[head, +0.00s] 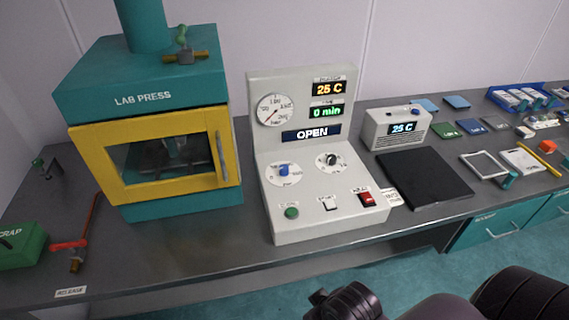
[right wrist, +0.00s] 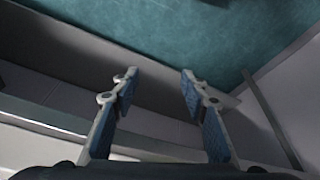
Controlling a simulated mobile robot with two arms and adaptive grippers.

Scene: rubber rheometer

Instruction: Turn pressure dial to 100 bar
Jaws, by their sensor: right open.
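The grey control console (head: 318,216) stands on the bench beside the press. On its sloped panel are a dial with a blue knob (head: 284,169) and a dial with a black knob (head: 330,160); their labels are too small to read, so I cannot tell which is the pressure dial. The round gauge (head: 276,111) has its needle toward the lower left. My right gripper (right wrist: 160,80) is open and empty in the right wrist view, with the floor and a bench edge beyond. It touches neither dial. My left gripper is not seen.
The lab press (head: 150,75) with a yellow-framed door stands left of the console. A green button (head: 292,212), a white switch (head: 330,203) and a red switch (head: 367,199) sit below the dials. A black mat (head: 425,178) lies right. Dark parts of my arm show at the bottom.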

